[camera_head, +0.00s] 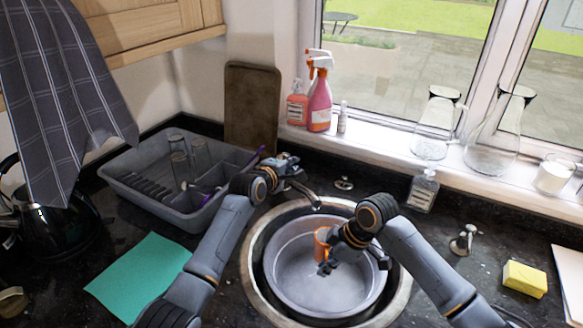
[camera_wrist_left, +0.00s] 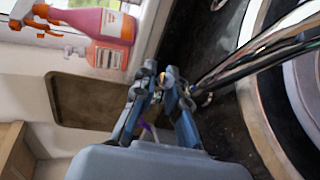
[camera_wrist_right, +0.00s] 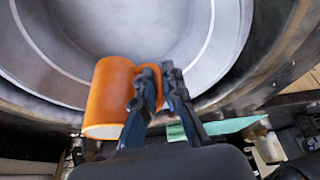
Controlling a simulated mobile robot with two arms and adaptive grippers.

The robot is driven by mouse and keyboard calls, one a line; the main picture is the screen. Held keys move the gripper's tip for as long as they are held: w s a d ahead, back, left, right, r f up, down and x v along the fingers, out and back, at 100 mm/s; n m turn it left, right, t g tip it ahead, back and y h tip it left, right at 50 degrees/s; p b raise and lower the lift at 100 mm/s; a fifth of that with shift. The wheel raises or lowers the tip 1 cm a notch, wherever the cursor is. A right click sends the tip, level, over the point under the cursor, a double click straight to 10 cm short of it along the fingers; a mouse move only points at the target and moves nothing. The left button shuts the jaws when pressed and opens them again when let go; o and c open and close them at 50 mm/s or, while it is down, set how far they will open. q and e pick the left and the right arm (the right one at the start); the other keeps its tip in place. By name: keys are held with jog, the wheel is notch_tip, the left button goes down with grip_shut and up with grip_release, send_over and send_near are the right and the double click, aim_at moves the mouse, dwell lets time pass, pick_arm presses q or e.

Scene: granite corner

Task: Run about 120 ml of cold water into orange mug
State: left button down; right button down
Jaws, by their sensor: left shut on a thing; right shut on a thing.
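The orange mug (camera_head: 321,243) is held inside the grey basin (camera_head: 285,283) in the round sink. My right gripper (camera_head: 328,266) is shut on its handle; the mug (camera_wrist_right: 112,88) and handle show clearly in the right wrist view (camera_wrist_right: 165,75). I cannot see into the mug. The chrome tap spout (camera_head: 306,193) reaches over the basin's back edge, above and left of the mug. My left gripper (camera_head: 292,162) is at the tap's base, shut on a small part of it; its fingers (camera_wrist_left: 163,82) mostly hide that part. No water stream is discernible.
A grey dish rack (camera_head: 160,205) with glasses stands at left, near a teal cloth (camera_head: 138,277). A soap bottle (camera_head: 423,190), chrome fitting (camera_head: 464,241) and yellow sponge (camera_head: 525,279) are at right. Spray bottles (camera_head: 319,105) and glass flasks (camera_head: 436,125) line the windowsill.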

pick_arm(q)
jog(key=shift+w+a+r+n+g, duration=0.15)
jog(key=shift+w+r+n+g, duration=0.2)
jog(key=shift+r+g, duration=0.3)
jog(key=shift+w+a+r+n+g, duration=0.15)
jog(key=shift+w+r+n+g, duration=0.1)
jog(key=shift+r+n+g, duration=0.3)
jog(key=shift+r, duration=0.1)
jog(key=c, duration=1.4)
grip_release()
jog(key=shift+o, duration=0.2)
jog(key=v, duration=1.2)
